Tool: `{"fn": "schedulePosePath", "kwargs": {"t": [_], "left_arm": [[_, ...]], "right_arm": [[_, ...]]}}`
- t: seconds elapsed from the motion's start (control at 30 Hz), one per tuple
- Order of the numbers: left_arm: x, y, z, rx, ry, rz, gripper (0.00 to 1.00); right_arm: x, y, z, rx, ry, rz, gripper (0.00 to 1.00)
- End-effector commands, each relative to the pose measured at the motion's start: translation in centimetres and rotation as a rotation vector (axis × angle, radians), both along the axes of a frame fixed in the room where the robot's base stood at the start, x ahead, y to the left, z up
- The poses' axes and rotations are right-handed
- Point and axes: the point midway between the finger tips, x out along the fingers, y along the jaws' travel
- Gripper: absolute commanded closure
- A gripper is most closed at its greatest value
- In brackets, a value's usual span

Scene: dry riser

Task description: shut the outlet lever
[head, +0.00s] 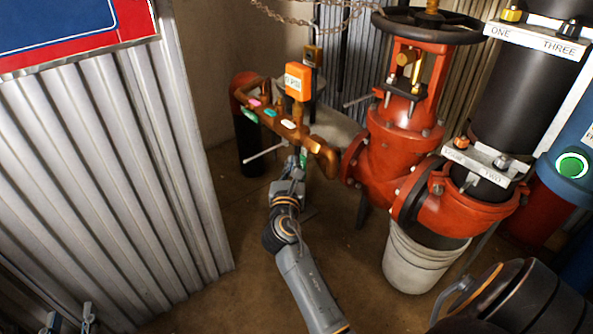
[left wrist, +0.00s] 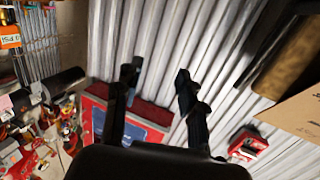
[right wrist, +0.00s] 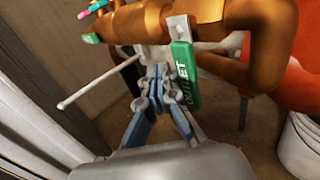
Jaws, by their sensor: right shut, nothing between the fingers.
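The outlet lever has a green, lettered handle hanging from a metal plate on the copper pipe, seen in the right wrist view (right wrist: 186,78). It points down, across the pipe's run. In the head view a small green part of the lever (head: 304,158) shows beyond my right gripper (head: 292,172). That gripper is shut and empty, its fingertips (right wrist: 160,84) just left of the handle in the right wrist view; I cannot tell whether they touch. My left gripper (head: 70,322) is at the lower left of the head view, fingers apart and empty in the left wrist view (left wrist: 157,75).
The copper pipe (head: 318,152) joins a red valve body (head: 385,155) with a dark handwheel. A thin white rod (right wrist: 97,84) sticks out left of my right gripper. A white bucket (head: 415,262) stands below. A corrugated panel (head: 110,180) fills the left.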

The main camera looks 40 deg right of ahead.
Motion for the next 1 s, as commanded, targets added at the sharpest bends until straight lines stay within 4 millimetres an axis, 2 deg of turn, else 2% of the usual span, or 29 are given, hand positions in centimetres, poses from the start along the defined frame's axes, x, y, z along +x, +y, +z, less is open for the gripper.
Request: {"fn": "schedulePosePath", "kwargs": {"t": [0.33, 0.7, 1.0], "left_arm": [[-0.4, 0.4, -1.8, 0.025, 0.097, 0.006, 0.60], [-0.7, 0.6, -2.9, 0.040, 0.160, 0.011, 0.60], [-0.8, 0.7, -3.1, 0.043, 0.171, 0.012, 0.60]], "right_arm": [[0.5, 0.4, 0.2, -0.001, 0.000, 0.002, 1.00], [0.1, 5.4, 0.2, 0.000, 0.000, 0.003, 1.00], [0.0, 6.1, 0.2, -0.001, -0.001, 0.001, 1.00]]}}
